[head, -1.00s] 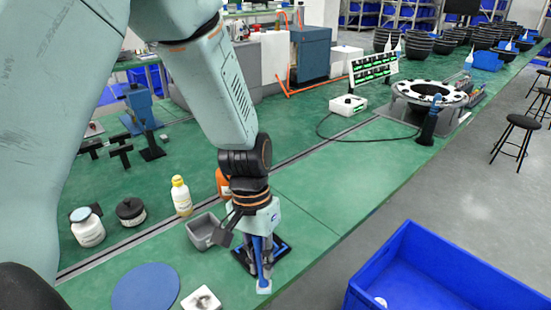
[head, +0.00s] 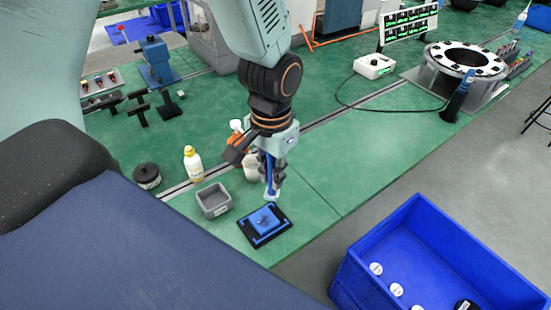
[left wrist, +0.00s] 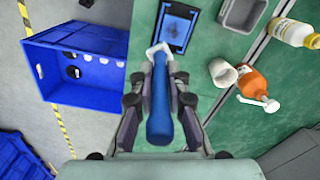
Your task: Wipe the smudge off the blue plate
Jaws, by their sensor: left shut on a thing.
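The blue plate (head: 262,219) lies in a black frame on the green bench in the head view. My left gripper (head: 271,176) is shut on a blue-handled wiper (left wrist: 160,110) with a white head (left wrist: 158,50). The white head (head: 272,197) hangs just behind the plate in the head view; I cannot tell whether it touches anything. In the left wrist view it is beside the plate's near edge. My right gripper is not in view.
A grey tray (head: 213,212), a yellow-capped bottle (head: 193,164), an orange spray bottle (left wrist: 255,82) and a white cup (left wrist: 221,72) stand near the plate. A blue bin (head: 345,262) with white discs sits at the right, past the bench edge.

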